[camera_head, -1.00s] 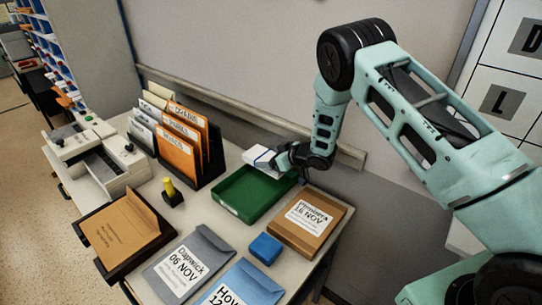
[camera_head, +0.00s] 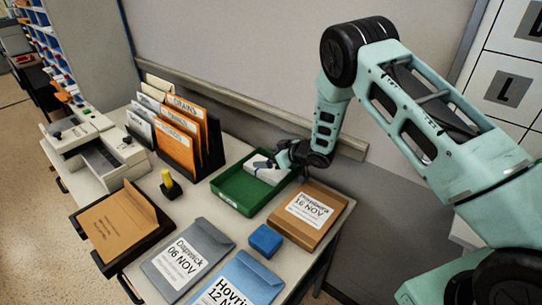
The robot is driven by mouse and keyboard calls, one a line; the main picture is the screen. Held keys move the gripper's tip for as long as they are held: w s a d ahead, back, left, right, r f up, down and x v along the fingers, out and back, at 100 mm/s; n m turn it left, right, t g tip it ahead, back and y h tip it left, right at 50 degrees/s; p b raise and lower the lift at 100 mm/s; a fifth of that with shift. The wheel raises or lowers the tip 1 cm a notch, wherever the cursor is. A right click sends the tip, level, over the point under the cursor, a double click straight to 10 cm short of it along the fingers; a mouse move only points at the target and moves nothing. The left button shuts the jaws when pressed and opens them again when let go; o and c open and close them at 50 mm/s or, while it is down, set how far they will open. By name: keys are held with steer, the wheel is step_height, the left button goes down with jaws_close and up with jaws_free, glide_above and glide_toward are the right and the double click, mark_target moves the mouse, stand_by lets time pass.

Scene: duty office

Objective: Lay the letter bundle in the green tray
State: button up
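The letter bundle (camera_head: 264,171) is a white stack with a dark band, at the far right part of the green tray (camera_head: 231,202). It looks low, within the tray's outline; whether it rests on the tray floor I cannot tell. My gripper (camera_head: 284,165) is at the right end of the bundle, reaching over the tray's far right edge. The fingers are dark and small here, and whether they are still closed on the bundle is not clear.
A brown parcel (camera_head: 327,212) lies right of the tray, with a blue block (camera_head: 265,240) in front. Grey (camera_head: 205,236) and blue (camera_head: 254,276) envelopes lie nearer. A yellow-topped stamp (camera_head: 168,180) and a file rack (camera_head: 217,150) stand to the left. The wall is close behind.

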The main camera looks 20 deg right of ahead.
steer(key=b+v, duration=0.2)
steer(key=v, duration=1.5)
steer(key=shift+s+d+b, duration=0.15)
steer(key=shift+b, duration=0.2)
